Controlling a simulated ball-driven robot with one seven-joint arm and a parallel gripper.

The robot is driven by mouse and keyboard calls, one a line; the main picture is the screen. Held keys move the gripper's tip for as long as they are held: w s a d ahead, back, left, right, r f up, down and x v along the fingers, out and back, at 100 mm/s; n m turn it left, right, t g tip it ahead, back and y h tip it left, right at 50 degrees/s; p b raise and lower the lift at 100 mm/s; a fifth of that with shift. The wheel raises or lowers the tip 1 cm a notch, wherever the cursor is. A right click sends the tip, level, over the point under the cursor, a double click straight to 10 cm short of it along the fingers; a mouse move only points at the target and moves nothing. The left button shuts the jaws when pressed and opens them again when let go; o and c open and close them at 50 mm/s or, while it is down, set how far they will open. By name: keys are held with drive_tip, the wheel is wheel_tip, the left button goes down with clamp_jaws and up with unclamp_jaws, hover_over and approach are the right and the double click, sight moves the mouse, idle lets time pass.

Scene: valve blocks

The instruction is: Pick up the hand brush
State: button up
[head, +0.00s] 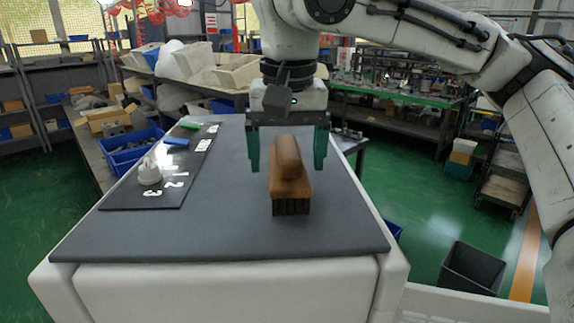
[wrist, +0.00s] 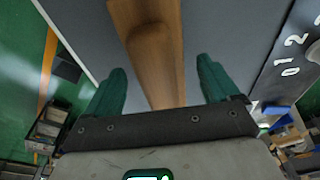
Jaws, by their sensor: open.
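The hand brush (head: 290,180) has a brown wooden back and handle with dark bristles facing down. It rests on the dark grey table top (head: 330,225), right of its middle. My gripper (head: 287,160) is open above and behind the brush in the head view, one teal finger to each side of it. In the wrist view the brush (wrist: 150,50) runs from the top edge down between the two fingers of my gripper (wrist: 161,85). The fingers show no contact with the brush. The brush's far end is cut off in the wrist view.
A black numbered board (head: 130,195) lies on the table's left side. It holds a white object (head: 150,172), a blue block (head: 177,142) and a green block (head: 190,125). The table around the brush is clear. A dark bin (head: 472,270) stands on the floor at right.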

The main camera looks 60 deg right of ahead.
drive_tip(key=shift+f, duration=0.25)
drive_tip(key=shift+c, duration=0.4)
drive_tip(key=c, duration=1.2)
